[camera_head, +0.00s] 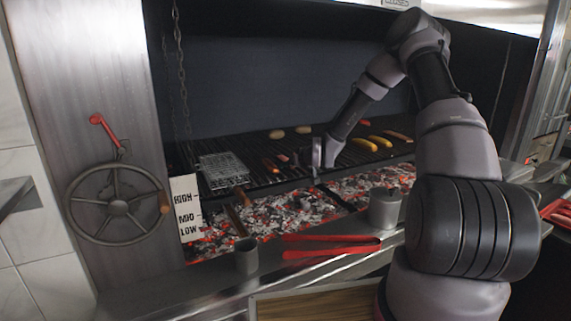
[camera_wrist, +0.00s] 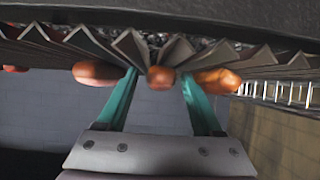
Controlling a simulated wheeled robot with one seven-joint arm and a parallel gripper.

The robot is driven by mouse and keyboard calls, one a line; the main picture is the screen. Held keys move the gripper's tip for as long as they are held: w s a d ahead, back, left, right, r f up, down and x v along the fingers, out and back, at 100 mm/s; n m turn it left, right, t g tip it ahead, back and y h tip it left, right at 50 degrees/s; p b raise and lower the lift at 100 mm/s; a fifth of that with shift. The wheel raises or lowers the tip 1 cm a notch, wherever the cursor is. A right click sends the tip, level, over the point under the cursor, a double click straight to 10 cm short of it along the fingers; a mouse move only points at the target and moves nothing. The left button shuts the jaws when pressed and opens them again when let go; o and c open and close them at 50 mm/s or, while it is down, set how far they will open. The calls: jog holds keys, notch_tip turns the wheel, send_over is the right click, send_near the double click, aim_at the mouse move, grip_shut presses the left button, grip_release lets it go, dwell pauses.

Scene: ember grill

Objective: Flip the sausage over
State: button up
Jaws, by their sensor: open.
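Orange-brown sausages lie on the grill grate (camera_head: 340,168). In the head view one sausage (camera_head: 270,166) lies left of my gripper (camera_head: 318,158), which is low over the grate. The wrist view, which looks upside down, shows one sausage end (camera_wrist: 160,78) between the two teal fingers of my gripper (camera_wrist: 158,76). The fingers are apart, with a gap on each side of it. A second sausage (camera_wrist: 97,73) is outside the left finger and a third (camera_wrist: 217,80) outside the right one. I cannot tell which head-view sausage is between the fingers.
A wire grill basket (camera_head: 222,170) sits left on the grate. Yellow pieces (camera_head: 380,141) lie to the right, potato-like pieces (camera_head: 276,134) behind. Hot coals (camera_head: 270,215) glow below. Red tongs (camera_head: 330,244), a small cup (camera_head: 247,255) and a metal pot (camera_head: 384,207) are on the front ledge.

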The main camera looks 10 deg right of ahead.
grip_shut()
notch_tip(320, 180, up, 10)
jog(key=shift+r, duration=0.1)
jog(key=shift+w+d+m+g+y, duration=0.1)
jog(key=shift+d+m+g+y, duration=0.25)
jog(key=shift+m, duration=0.25)
jog(key=shift+m+g+y, duration=0.55)
jog(key=shift+m+y, duration=0.3)
jog(key=shift+m, duration=0.25)
jog(key=m+y, duration=0.1)
jog(key=m, duration=0.1)
jog(key=shift+w+r+m+g+y, duration=0.1)
jog(key=shift+m+g+y, duration=0.3)
jog(key=f+m+t+h, duration=0.1)
jog(key=m, duration=0.9)
jog(key=w+a+f+m+t+h, duration=0.1)
jog(key=m+t, duration=0.1)
jog(key=m, duration=0.8)
jog(key=f+m+t+h, duration=0.1)
jog(key=m+t, duration=0.1)
jog(key=m, duration=0.8)
jog(key=shift+w+a+f+h, duration=0.25)
jog(key=shift+w+f+h, duration=0.05)
jog(key=shift+w, duration=0.1)
jog(key=shift+f, duration=0.45)
